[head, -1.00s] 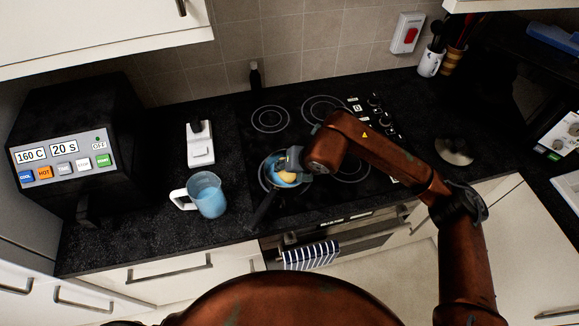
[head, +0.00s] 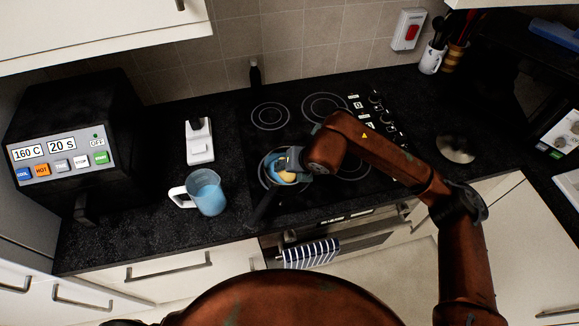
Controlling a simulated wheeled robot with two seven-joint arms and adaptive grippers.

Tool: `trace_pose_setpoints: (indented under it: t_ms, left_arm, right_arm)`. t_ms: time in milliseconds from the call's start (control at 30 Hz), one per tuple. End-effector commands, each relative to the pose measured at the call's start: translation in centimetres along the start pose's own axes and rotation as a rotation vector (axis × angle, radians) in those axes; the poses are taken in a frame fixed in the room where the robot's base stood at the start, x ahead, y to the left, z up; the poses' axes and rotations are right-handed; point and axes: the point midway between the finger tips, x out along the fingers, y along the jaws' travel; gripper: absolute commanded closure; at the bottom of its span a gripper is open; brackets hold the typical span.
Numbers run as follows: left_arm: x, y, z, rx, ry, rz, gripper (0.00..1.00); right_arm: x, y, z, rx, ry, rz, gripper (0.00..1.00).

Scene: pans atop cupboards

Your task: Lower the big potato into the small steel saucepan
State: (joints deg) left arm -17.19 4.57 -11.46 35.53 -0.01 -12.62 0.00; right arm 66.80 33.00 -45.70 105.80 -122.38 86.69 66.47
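The small steel saucepan (head: 266,181) stands on the front left ring of the black hob, its dark handle pointing toward the front left. The big potato (head: 287,175) shows yellow at the pan's mouth, beside my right gripper (head: 290,168). My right arm reaches in from the right, and its gripper is over the right part of the pan. Its fingers are small and partly hidden, so I cannot tell whether they grip the potato or how deep the potato sits. Blue shows inside the pan around the potato. My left gripper is out of view.
A jug of blue liquid (head: 208,193) stands left of the pan. A white device (head: 199,144) is behind it, and a black fryer-like box (head: 70,140) is at far left. A lid (head: 456,149) lies right of the hob. The back rings are clear.

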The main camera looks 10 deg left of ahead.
Motion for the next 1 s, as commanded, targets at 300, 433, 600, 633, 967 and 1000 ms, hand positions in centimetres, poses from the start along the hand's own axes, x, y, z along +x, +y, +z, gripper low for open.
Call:
trace_pose_setpoints:
  t_ms: [300,433,600,633,967,1000]
  left_arm:
    - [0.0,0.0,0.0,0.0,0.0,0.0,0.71]
    - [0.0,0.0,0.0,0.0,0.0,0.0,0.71]
    - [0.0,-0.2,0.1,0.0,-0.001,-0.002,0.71]
    - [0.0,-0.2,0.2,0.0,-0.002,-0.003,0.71]
    - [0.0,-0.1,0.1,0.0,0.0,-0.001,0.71]
    - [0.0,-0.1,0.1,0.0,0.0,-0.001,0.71]
  right_arm:
    - [0.0,0.0,0.0,0.0,0.0,-0.001,0.45]
    - [0.0,-0.1,0.0,0.001,0.001,-0.002,0.41]
    - [0.0,-0.1,-0.1,0.001,0.002,-0.003,0.41]
    - [0.0,-0.1,-0.1,0.001,0.002,-0.003,0.41]
    - [-4.9,0.0,0.1,-0.002,-0.004,0.0,0.41]
    - [-5.8,0.0,0.1,-0.001,-0.004,-0.001,0.41]
